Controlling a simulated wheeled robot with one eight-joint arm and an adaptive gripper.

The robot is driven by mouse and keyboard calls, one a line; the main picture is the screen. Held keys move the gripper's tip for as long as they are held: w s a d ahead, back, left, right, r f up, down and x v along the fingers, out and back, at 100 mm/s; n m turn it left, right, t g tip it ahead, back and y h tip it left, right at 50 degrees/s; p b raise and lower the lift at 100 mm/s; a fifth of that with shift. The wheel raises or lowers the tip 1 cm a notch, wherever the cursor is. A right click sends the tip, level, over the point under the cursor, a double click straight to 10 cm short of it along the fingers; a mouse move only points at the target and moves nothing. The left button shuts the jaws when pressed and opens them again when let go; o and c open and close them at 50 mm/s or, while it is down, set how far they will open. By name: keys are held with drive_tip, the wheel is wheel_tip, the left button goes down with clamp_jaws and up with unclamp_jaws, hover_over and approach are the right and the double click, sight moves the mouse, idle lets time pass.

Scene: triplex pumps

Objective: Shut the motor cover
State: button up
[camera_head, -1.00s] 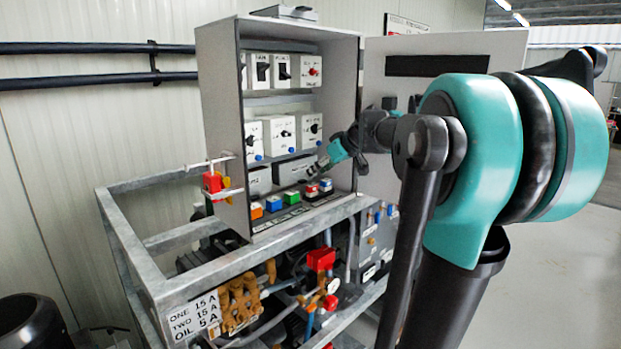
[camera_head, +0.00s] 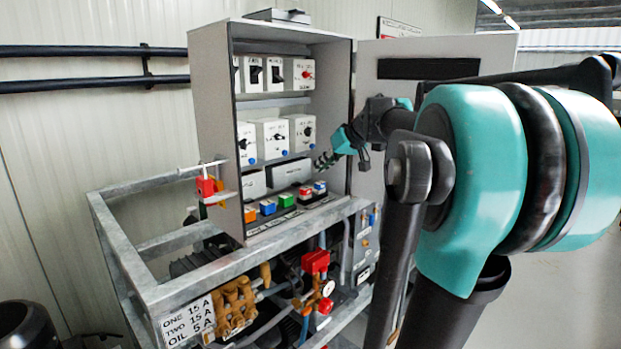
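A grey control cabinet (camera_head: 218,135) stands on a metal frame with its front open. Its door (camera_head: 430,48), a grey panel with a black strip, is swung out to the right. Which part is the motor cover I cannot tell for sure; this door is the only open cover I see. My gripper (camera_head: 322,161) is small in view, in front of the cabinet's right side, near the door's hinge side. Its fingers point left toward the cabinet inside. Nothing shows in it, and its opening is too small to judge. My arm hides much of the door.
Inside the cabinet are switch boxes (camera_head: 272,137) and coloured buttons (camera_head: 286,200). A red switch (camera_head: 207,188) sticks out at its left side. The frame (camera_head: 180,292) holds pipes and valves below. Open floor (camera_head: 565,290) lies at the right.

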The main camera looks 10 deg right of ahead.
sight(296, 174)
drive_tip(key=m, duration=0.7)
clamp_jaws()
drive_tip(key=w+a+f+m, duration=0.1)
drive_tip(key=w+f+m, duration=0.1)
drive_tip(key=m, duration=0.6)
drive_tip(key=w+a+f+m, duration=0.1)
drive_tip(key=w+f+m, duration=0.1)
drive_tip(key=m, duration=0.7)
drive_tip(key=w+a+f+m, duration=0.1)
drive_tip(key=w+f+m, duration=0.1)
drive_tip(key=m, duration=0.6)
drive_tip(key=shift+a+f+m+g, duration=0.3)
drive_tip(key=shift+a+f, duration=0.1)
drive_tip(key=shift+f, duration=0.25)
